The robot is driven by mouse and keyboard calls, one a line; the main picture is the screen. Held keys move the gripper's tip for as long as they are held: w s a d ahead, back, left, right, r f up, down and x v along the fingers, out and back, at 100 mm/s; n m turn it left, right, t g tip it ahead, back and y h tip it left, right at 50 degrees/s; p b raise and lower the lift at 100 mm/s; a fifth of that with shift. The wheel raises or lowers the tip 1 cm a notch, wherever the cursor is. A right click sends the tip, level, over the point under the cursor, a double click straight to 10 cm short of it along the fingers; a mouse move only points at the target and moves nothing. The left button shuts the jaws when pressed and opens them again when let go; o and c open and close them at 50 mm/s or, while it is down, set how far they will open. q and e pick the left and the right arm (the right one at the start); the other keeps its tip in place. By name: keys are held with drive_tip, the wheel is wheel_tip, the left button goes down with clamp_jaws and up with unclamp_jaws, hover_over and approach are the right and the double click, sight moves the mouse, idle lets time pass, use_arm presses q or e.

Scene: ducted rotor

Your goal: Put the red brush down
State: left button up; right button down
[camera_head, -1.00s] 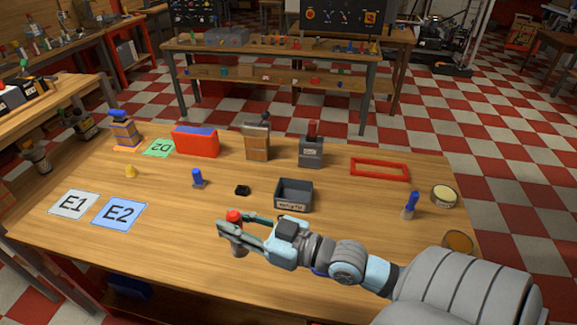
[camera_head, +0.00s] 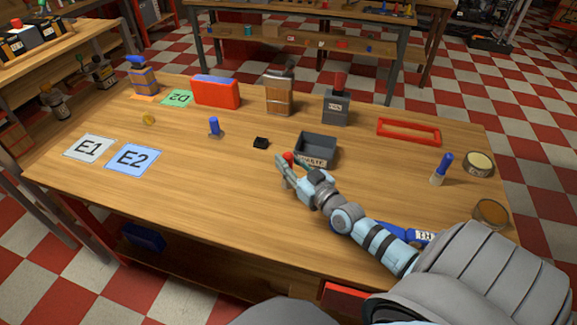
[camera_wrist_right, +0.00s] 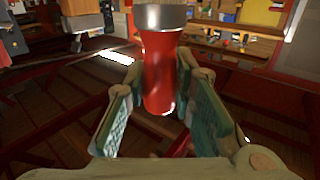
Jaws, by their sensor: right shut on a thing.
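The red brush (camera_wrist_right: 160,75) stands between the fingers of my right gripper (camera_wrist_right: 163,118) in the right wrist view, its red handle toward the gripper and its grey metal collar at the top edge. In the head view only the red end of the brush (camera_head: 288,156) shows clearly. My right gripper (camera_head: 284,168) is shut on it, over the table (camera_head: 215,195), just left of and in front of the grey bin. The brush's lower part is mostly hidden by the fingers in the head view. My left gripper is not in view.
The labelled grey bin (camera_head: 317,160) and a small black part (camera_head: 261,143) are close to the gripper. Cards E1 (camera_head: 90,148) and E2 (camera_head: 134,158) lie left. A blue brush (camera_head: 441,169) and red frame (camera_head: 408,131) are right. The table's front middle is clear.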

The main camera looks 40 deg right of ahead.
wheel_tip(320, 180, down, 6)
drive_tip(key=b, duration=0.4)
drive_tip(key=shift+r, duration=0.45)
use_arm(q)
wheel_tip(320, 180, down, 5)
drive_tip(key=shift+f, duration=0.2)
use_arm(e)
drive_tip(key=shift+f, duration=0.15)
drive_tip(key=c, duration=1.4)
unclamp_jaws()
drive_tip(key=shift+o, duration=0.2)
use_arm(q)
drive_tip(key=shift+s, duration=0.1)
use_arm(e)
drive_tip(key=shift+s+r, duration=0.2)
drive_tip(key=s+p, duration=0.3)
drive_tip(key=s, duration=0.8)
drive_tip(key=shift+s+a+p, duration=0.15)
drive_tip(key=shift+s+p, duration=0.15)
drive_tip(key=shift+s, duration=0.1)
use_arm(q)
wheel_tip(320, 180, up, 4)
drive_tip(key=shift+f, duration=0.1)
